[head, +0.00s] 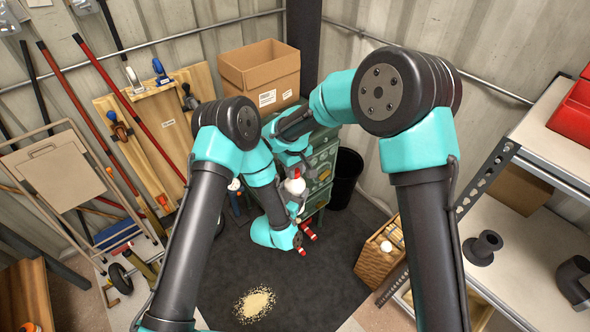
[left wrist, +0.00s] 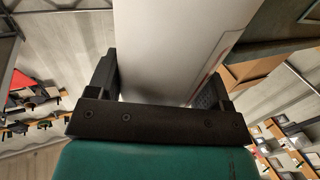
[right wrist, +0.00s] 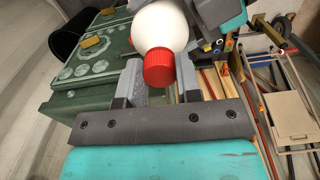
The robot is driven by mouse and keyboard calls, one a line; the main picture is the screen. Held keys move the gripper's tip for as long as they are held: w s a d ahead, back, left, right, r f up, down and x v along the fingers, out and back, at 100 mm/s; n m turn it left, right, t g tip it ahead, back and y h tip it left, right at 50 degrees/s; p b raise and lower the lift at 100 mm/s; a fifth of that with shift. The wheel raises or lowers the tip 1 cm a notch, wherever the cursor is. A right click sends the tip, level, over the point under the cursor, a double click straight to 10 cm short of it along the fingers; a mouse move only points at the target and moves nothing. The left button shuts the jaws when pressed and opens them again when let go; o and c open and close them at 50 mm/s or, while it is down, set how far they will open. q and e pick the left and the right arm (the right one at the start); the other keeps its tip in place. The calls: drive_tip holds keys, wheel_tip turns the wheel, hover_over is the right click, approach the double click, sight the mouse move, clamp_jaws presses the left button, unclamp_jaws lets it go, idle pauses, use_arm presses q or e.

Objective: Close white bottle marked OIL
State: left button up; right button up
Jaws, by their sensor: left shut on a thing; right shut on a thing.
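The white bottle (head: 295,187) is held in the air between my two arms in the head view. My left gripper (left wrist: 165,88) is shut on its body, which fills the space between the fingers in the left wrist view (left wrist: 166,45). A bit of red marking shows at its edge; no lettering is readable. In the right wrist view, a red cap (right wrist: 158,70) sits at the end of the white bottle (right wrist: 160,24). My right gripper (right wrist: 160,85) is shut on the cap. I cannot tell how tightly the cap is seated.
A green cabinet (head: 322,160) and a black bin (head: 346,178) stand behind the bottle. A cardboard box (head: 262,72) is at the back. A wicker basket (head: 378,262) and metal shelf (head: 520,235) are at right. Granules (head: 255,304) lie on the dark mat (head: 330,290).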

drive_tip(key=shift+m, duration=0.7)
drive_tip(key=o, duration=1.1)
drive_tip(key=shift+r, duration=0.1)
wheel_tip(320, 180, up, 12)
drive_tip(key=shift+f, duration=0.1)
